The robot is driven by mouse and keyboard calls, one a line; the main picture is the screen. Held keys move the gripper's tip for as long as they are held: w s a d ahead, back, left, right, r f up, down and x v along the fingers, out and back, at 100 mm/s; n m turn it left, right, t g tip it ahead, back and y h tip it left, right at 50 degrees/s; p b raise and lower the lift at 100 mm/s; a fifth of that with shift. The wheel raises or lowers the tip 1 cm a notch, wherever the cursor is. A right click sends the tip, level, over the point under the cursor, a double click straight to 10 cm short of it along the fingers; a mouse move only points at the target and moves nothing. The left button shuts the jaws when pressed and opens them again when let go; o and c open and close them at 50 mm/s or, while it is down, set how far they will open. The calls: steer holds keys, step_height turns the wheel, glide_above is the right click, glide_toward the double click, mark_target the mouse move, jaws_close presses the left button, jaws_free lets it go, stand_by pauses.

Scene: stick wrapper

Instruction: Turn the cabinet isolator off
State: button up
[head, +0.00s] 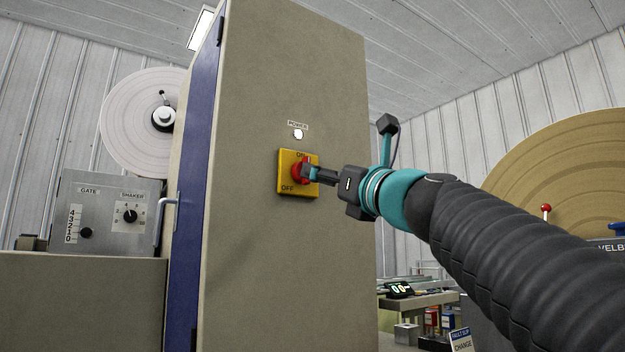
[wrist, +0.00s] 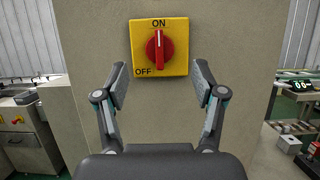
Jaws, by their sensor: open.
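The cabinet isolator is a red rotary handle (wrist: 158,49) on a yellow square plate (wrist: 177,29) with ON at the top and OFF at the lower left. In the wrist view the handle stands upright, its white mark toward ON. The plate (head: 285,173) also shows on the cabinet side (head: 270,90) in the head view. My gripper (wrist: 160,82) is open and empty, its fingers spread either side of the handle and below it in the wrist view. In the head view my gripper (head: 310,173) covers part of the handle; I cannot tell whether it touches.
A white POWER lamp (head: 298,134) sits above the isolator. A gate and shaker panel (head: 105,212) stands left of the cabinet, by a cabinet door handle (head: 166,210). A bench with a lit display (head: 400,290) is at the right. The cabinet face around the plate is clear.

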steer(key=p+x, duration=0.1)
steer(key=x, duration=0.5)
steer(key=shift+w+a+r+p, duration=0.15)
steer(key=shift+w+a+p, duration=0.1)
steer(key=shift+p, duration=0.15)
steer(key=c, duration=1.1)
